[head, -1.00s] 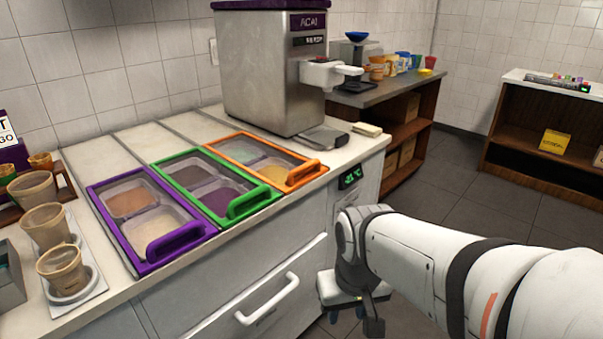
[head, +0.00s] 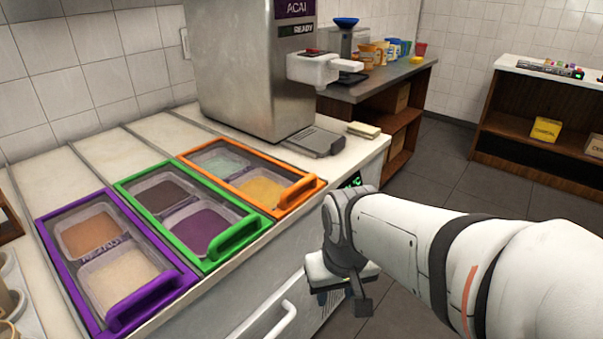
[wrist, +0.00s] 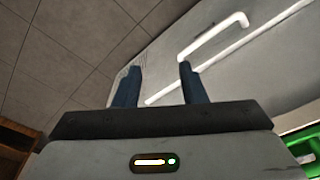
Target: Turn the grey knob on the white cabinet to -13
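The white cabinet (head: 247,296) stands below the counter, with a white bar handle (head: 273,325) on its front. A small dark display with green digits (head: 352,181) sits high on its right part, partly hidden by my arm. I cannot make out the grey knob in either view; my arm covers part of the cabinet front. My gripper points down in front of the cabinet in the head view. In the wrist view its two dark fingers (wrist: 158,84) are apart with nothing between them, and the cabinet front with the white handle (wrist: 213,36) lies beyond.
Purple (head: 113,316), green (head: 238,238) and orange (head: 301,192) framed topping bins are set in the counter. A steel acai machine (head: 238,75) stands behind them. A wooden shelf (head: 404,132) stands at the back. Tiled floor (head: 430,160) is open to the right.

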